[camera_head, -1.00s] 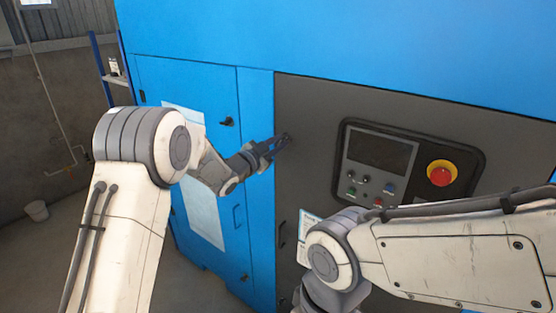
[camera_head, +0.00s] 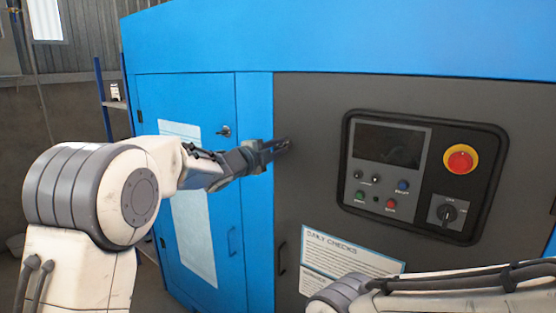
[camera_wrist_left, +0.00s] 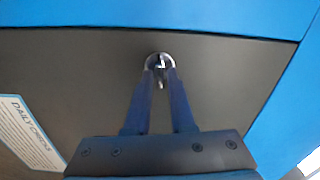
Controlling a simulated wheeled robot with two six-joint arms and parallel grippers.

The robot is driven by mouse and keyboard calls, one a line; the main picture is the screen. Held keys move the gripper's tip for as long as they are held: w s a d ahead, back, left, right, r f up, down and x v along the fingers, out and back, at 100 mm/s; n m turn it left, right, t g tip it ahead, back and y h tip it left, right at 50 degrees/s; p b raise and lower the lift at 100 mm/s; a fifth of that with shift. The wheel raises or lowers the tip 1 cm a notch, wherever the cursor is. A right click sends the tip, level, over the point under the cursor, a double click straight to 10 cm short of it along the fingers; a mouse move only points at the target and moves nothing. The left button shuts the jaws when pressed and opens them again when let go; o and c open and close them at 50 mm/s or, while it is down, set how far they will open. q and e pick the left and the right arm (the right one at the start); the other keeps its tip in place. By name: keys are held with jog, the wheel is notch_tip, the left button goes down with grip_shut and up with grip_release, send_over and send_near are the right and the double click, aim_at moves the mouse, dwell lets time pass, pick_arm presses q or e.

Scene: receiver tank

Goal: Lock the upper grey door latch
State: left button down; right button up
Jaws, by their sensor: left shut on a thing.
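The upper grey door latch (camera_wrist_left: 160,61) is a small round silvery fitting with a dark tab, near the top edge of the grey door (camera_head: 310,200). In the head view it is mostly hidden by my left fingertips. My left gripper (camera_head: 280,147) reaches it from the left. In the left wrist view my left gripper (camera_wrist_left: 160,75) has its two fingers close together on either side of the tab, shut on it. The tab points down between the fingers in that view. My right gripper is out of view; only part of the right arm shows at lower right.
A control panel (camera_head: 390,137) with a red emergency button (camera_head: 460,158) and a rotary switch (camera_head: 449,213) sits right of the latch. A blue door (camera_head: 215,190) with its own latch (camera_head: 224,131) is on the left. A daily checks sheet (camera_head: 345,262) is below.

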pick_arm(q)
jog(key=shift+f+m+b, duration=0.1)
jog(key=shift+m+b, duration=0.6)
jog(key=shift+m, duration=0.2)
jog(key=c, duration=0.9)
grip_release()
jog(key=shift+c, duration=0.2)
jog(key=b+v, duration=0.2)
jog(key=v, duration=0.8)
jog(key=shift+s, duration=0.2)
jog(key=shift+a, duration=0.1)
